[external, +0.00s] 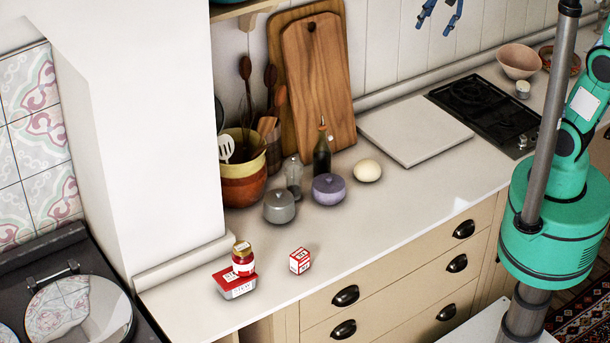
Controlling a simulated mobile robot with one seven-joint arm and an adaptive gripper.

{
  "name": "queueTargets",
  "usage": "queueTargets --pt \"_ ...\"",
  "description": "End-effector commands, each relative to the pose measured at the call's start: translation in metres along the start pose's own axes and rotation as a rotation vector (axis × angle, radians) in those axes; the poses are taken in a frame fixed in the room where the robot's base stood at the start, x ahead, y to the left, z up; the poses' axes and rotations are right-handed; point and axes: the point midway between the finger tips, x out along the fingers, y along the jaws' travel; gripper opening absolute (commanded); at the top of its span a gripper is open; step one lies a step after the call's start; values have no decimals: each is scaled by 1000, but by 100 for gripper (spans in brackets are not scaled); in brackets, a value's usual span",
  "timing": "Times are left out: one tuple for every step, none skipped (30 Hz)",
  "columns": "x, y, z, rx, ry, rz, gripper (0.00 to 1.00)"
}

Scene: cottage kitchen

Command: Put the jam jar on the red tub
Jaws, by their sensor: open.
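The jam jar (243,260), with a gold lid and a red and white label, stands upright on top of the red tub (237,287). The tub is low, with a red top and a white label, and sits on the counter near its left end. My gripper (434,28) shows at the top edge as two blue fingers, apart and empty. It is high above the counter, well away from the jar and tub. The rest of the gripper is out of frame.
A small red and white box (300,260) stands right of the tub. Behind are a grey pot (279,207), a purple pot (328,189), a dark bottle (322,155) and an egg-shaped object (367,171). The front-middle counter (400,215) is clear.

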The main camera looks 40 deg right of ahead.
Motion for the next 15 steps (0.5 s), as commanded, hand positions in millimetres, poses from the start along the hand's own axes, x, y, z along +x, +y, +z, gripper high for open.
queueTargets --pt "-6 14 9 3 13 4 65" --pt "-9 21 14 -1 19 7 65" --pt "-12 30 21 -3 27 10 65" --pt "-14 37 26 -6 33 13 65" --pt "-16 43 32 -8 39 16 65" --pt "-19 52 39 -12 47 20 65" --pt "-21 58 45 -14 54 23 65" --pt "-23 64 51 -16 60 27 65" --pt "-25 73 59 -19 68 32 65" --pt "-27 78 65 -22 75 35 65" --pt "-28 84 71 -24 80 39 65" --pt "-30 91 79 -28 88 44 65" --pt "-31 97 85 -31 95 48 65" --pt "-31 102 92 -32 100 53 65" --pt "-32 108 100 -37 107 58 65"
